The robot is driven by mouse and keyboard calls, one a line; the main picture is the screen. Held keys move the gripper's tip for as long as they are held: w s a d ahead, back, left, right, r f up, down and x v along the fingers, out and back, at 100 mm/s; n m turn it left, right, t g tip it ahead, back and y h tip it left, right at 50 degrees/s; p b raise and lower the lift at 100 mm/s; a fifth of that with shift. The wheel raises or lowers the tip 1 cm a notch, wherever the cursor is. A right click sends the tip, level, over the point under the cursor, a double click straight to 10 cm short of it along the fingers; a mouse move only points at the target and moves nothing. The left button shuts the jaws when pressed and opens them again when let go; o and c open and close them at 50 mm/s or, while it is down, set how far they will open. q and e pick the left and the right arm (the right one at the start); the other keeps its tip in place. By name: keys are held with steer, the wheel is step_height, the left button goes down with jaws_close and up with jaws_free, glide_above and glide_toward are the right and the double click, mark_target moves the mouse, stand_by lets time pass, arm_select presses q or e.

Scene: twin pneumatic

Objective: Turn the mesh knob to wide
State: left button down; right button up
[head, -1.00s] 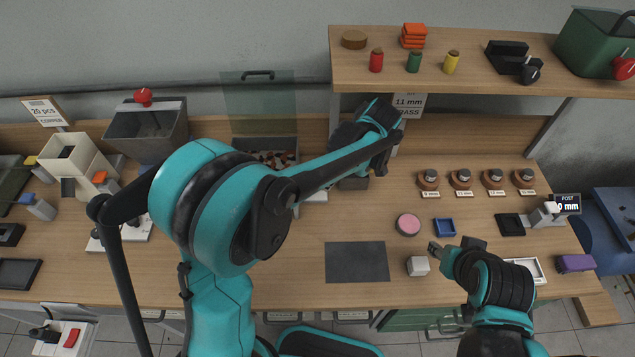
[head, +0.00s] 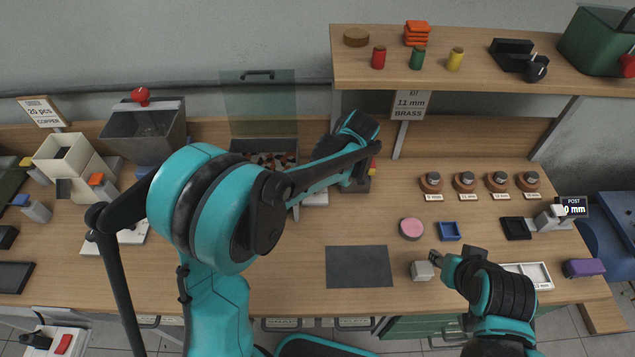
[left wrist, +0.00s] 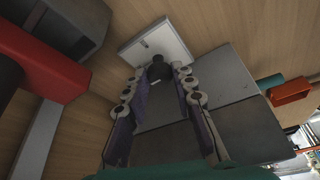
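A dark round knob (left wrist: 159,70) stands on a grey machine body (left wrist: 215,78) in the left wrist view; I take it for the mesh knob. My left gripper (left wrist: 156,82) is open, with one finger on each side of the knob. I cannot tell whether the fingers touch it. In the head view my left arm hides the fingertips and the knob; a dark box (head: 357,184) shows just beneath the wrist.
A white plate (left wrist: 158,42) lies beyond the knob, and a red bar (left wrist: 40,65) is at the left in the left wrist view. In the head view, the shelf (head: 400,75) overhangs the back right. A grey mat (head: 359,267) lies bare at front middle.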

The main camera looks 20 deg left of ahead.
arm_select(q)
steer(key=shift+m, duration=0.4)
steer(key=m+t, duration=0.1)
steer(key=m, duration=0.1)
steer(key=m+t+p, duration=0.1)
steer(key=m, duration=0.1)
steer(key=shift+s+a+m+h, duration=0.1)
steer(key=shift+s+m+h, duration=0.1)
steer(key=shift+m+h, duration=0.2)
steer(key=m+t+h+p, duration=0.1)
steer(key=m, duration=0.2)
steer(key=shift+s+a, duration=0.1)
steer(key=shift+m+t+h, duration=0.3)
steer(key=shift+m+h, duration=0.2)
steer(key=shift+m, duration=1.2)
steer(key=c, duration=1.3)
jaws_free()
